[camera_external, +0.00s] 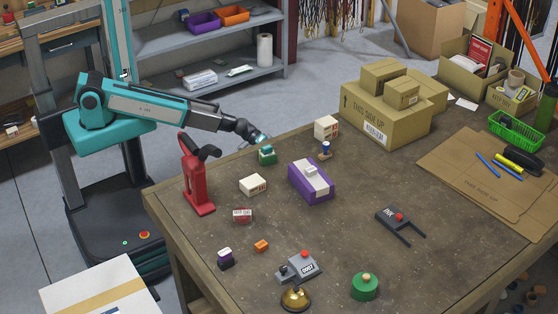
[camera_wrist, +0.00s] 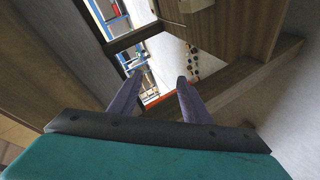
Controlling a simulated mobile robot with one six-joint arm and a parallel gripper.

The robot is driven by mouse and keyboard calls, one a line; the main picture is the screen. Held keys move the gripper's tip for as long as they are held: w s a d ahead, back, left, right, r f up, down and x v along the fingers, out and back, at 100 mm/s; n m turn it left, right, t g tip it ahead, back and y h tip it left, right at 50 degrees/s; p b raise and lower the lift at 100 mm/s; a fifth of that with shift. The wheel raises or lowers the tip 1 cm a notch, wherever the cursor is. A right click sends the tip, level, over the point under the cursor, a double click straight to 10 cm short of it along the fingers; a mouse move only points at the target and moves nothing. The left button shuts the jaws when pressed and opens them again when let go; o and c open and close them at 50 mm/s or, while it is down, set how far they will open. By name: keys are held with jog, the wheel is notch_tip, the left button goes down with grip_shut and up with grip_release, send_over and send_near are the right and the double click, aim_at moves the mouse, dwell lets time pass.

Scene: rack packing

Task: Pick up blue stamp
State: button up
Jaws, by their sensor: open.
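A small blue stamp (camera_external: 326,149) with a dark knob on top stands upright on the brown table (camera_external: 300,230), in front of a small white box. My gripper (camera_external: 262,137) hangs above the table's far left part, to the left of the blue stamp and apart from it, close above a green stamp-like object (camera_external: 267,155). In the wrist view my gripper (camera_wrist: 158,85) has its two fingers spread with nothing between them. The wrist view looks away from the tabletop and does not show the stamp.
A purple box (camera_external: 312,185) with a white strip lies just in front of the stamp. A small white box (camera_external: 326,127) stands behind it, and large cartons (camera_external: 385,125) are to the right. A red tool (camera_external: 197,185) stands at left.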

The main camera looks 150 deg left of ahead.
jog(key=s+a+r+n+y+b, duration=0.1)
jog(key=s+a+r+n+y, duration=0.6)
jog(key=a+r, duration=0.7)
jog(key=w+d+r+m+h, duration=0.3)
jog(key=w+d+r+m, duration=0.1)
jog(key=d+m, duration=0.1)
jog(key=w+d+r+m+h, duration=0.2)
jog(key=w+d+r+m, duration=0.2)
jog(key=m, duration=0.4)
jog(key=w+d+r+m+t+h+p, duration=0.1)
jog(key=w+d+r+m+h, duration=0.2)
jog(key=w+d+r+m, duration=0.1)
jog(key=shift+w+d+m+h, duration=0.15)
jog(key=shift+w+d+m, duration=0.1)
jog(key=shift+d+m, duration=0.4)
jog(key=shift+w+d+m+h, duration=0.15)
jog(key=shift+w+d+m, duration=0.05)
jog(key=shift+d+m, duration=0.4)
jog(key=shift+w+d+m, duration=0.15)
jog(key=shift+d+m, duration=0.1)
jog(key=shift+m, duration=0.2)
jog(key=shift+w, duration=0.1)
jog(key=shift+p+x, duration=0.65)
jog(key=shift+x, duration=3.6)
